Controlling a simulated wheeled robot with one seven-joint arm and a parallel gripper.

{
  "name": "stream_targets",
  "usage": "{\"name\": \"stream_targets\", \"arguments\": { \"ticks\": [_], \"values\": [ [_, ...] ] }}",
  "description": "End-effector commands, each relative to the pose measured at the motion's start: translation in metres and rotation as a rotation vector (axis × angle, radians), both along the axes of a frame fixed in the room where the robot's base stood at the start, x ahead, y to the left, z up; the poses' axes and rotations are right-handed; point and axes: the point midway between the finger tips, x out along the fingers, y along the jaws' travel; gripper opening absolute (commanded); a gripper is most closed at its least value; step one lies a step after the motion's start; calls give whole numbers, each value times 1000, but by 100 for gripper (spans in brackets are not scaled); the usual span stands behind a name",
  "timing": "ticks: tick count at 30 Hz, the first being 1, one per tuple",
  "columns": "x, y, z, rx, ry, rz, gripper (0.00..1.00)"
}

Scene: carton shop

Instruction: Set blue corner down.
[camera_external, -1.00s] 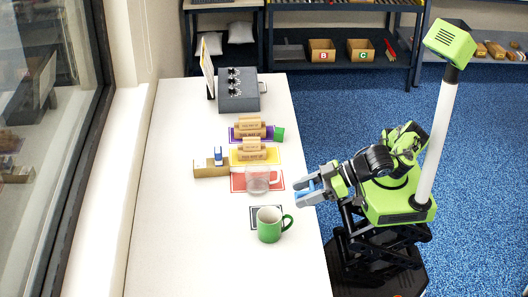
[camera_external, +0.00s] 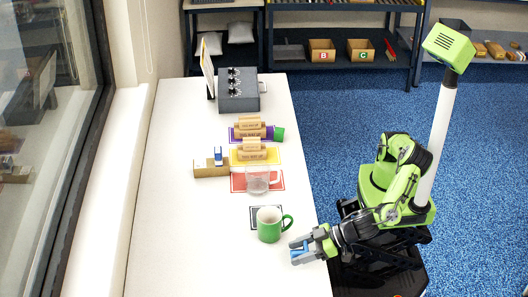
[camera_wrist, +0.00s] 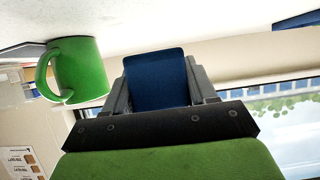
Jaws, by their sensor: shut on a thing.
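My gripper (camera_external: 294,251) is shut on the blue corner (camera_wrist: 155,80), which sits between the two fingers in the wrist view. In the external view the blue corner shows only as a small blue patch (camera_external: 302,251) between the fingers. My gripper is over the right edge of the white table (camera_external: 200,255), to the right of and slightly in front of the green mug (camera_external: 268,226). I cannot tell whether the blue corner touches the tabletop. The mug also shows at the left of the wrist view (camera_wrist: 80,70).
The mug stands on a dark-bordered mat (camera_external: 254,214). Behind it are a clear mug (camera_external: 257,181) on a red mat (camera_external: 237,183), wooden rolls (camera_external: 252,150) on yellow and purple mats, a wooden block (camera_external: 207,172) and a grey box (camera_external: 238,95). The table's front left is clear.

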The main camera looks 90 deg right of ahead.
Motion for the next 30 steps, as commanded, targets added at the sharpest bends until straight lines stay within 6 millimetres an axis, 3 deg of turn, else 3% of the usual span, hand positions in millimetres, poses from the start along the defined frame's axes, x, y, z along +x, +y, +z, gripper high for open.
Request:
{"name": "stream_targets", "arguments": {
  "ticks": [9,18,19,23,30],
  "values": [
    [0,0,-48,0,-1,-1,29],
    [0,0,-50,3,-1,-1,29],
    [0,0,-49,2,-1,-1,59],
    [0,0,-48,2,-1,-1,79],
    [0,0,-48,2,-1,-1,82]
  ]
}}
